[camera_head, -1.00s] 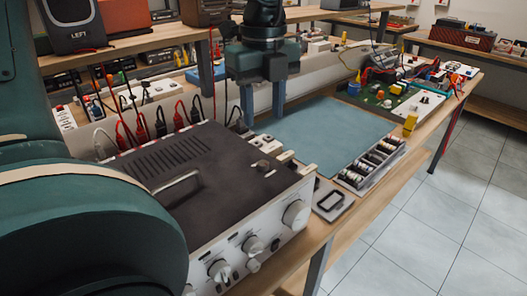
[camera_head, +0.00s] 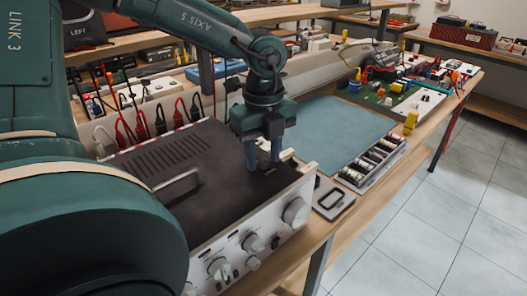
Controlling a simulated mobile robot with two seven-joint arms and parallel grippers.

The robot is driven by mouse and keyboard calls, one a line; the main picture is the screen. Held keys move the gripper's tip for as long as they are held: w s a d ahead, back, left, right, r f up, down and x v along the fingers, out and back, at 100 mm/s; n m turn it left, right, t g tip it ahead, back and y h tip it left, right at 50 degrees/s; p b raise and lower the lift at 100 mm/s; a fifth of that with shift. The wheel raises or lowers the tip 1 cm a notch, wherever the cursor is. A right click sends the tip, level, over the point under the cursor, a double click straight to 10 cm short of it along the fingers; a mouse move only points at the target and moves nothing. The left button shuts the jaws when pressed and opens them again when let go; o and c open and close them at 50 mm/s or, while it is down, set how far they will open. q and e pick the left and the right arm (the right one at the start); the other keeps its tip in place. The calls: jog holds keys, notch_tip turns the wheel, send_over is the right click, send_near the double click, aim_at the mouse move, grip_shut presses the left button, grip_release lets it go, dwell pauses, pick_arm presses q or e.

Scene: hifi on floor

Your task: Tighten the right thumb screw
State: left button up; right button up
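The hifi amplifier (camera_head: 215,190) has a dark top cover with vent slots and a handle, and a silver front with several knobs. My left gripper (camera_head: 263,165) points down over the right part of the cover, where the thumb screw stands. Its two fingers are apart, with a gap between them, and their tips are low, close to the cover. The screw is mostly hidden by the fingers now, so I cannot tell whether they touch it. My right gripper is not in view.
A blue mat (camera_head: 335,130) lies behind the amplifier to the right, with a tray of small parts (camera_head: 373,161) and a green circuit board (camera_head: 385,95) around it. Red and black cables (camera_head: 160,122) hang behind the amplifier. The bench's front edge runs along the right.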

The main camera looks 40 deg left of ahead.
pick_arm(q)
grip_shut()
